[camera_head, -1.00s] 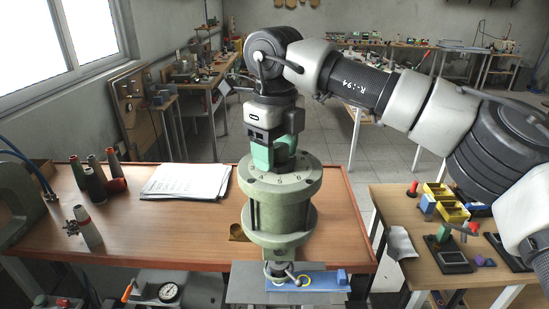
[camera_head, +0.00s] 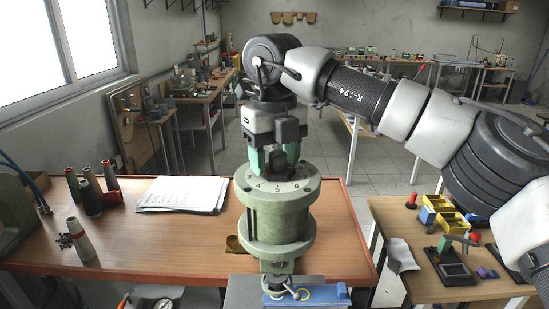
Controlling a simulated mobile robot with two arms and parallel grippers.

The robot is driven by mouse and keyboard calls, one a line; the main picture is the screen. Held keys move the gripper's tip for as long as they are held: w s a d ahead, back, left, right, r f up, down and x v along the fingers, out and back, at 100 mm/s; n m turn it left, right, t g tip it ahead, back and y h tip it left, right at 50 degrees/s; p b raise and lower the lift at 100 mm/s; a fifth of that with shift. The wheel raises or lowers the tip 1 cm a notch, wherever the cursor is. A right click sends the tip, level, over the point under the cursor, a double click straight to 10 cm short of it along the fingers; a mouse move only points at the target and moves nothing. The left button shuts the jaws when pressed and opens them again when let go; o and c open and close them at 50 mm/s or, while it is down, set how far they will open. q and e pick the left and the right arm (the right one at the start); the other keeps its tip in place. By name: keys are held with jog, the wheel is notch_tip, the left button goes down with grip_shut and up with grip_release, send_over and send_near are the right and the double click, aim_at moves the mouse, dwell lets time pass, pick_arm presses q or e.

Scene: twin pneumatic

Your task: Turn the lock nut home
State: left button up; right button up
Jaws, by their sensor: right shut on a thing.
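A green flanged cylinder (camera_head: 278,222) stands upright at the front edge of the wooden bench. Its top flange (camera_head: 250,184) carries numbers around the rim. My right gripper (camera_head: 274,170) points straight down at the middle of this top, its green-tipped fingers low over the flange. It is shut on the lock nut, which is mostly hidden; only something dark shows between the fingers. My left gripper is not in view.
Papers (camera_head: 182,193) lie on the bench (camera_head: 160,235) left of the cylinder. Several coloured cones (camera_head: 90,195) stand farther left. A blue fixture (camera_head: 310,295) is below the cylinder. A side table (camera_head: 385,215) at right holds yellow bins (camera_head: 450,220).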

jog(key=shift+r, duration=0.1)
jog(key=o, duration=0.9)
notch_tip(320, 180, up, 11)
jog(key=shift+f, duration=0.15)
